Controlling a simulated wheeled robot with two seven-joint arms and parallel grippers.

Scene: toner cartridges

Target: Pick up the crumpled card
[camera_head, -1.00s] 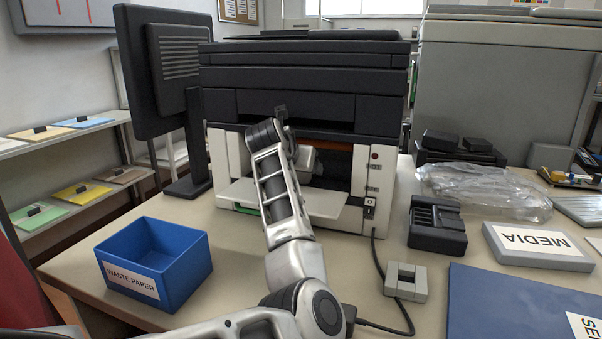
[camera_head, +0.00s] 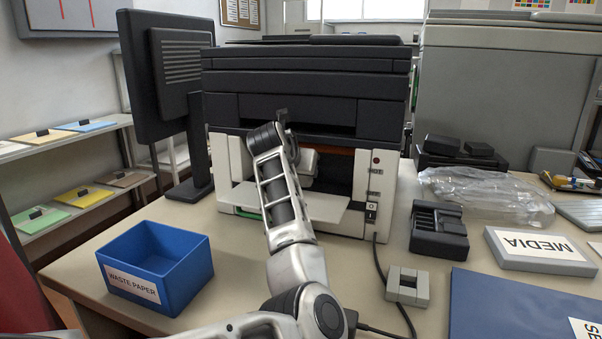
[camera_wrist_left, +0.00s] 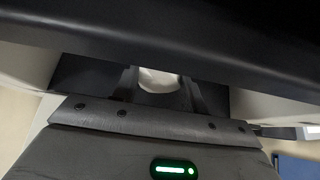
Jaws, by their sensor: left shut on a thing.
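The white crumpled card (camera_wrist_left: 159,80) shows only in part in the left wrist view, between the two dark fingers of my left gripper (camera_wrist_left: 161,92). The gripper is shut on it. In the head view my left arm reaches into the front opening of the printer (camera_head: 305,85), above the pale output tray (camera_head: 325,208). The fingers and the card are hidden there behind my wrist and the printer's edge. In the wrist view a dark printer edge lies close above the gripper. My right gripper is in neither view.
A blue waste paper bin (camera_head: 186,272) stands open and empty at the front left. A monitor (camera_head: 170,80) stands left of the printer. A black cable (camera_head: 381,275), a grey block (camera_head: 408,286), a black holder (camera_head: 438,232) and a media box (camera_head: 540,249) lie to the right.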

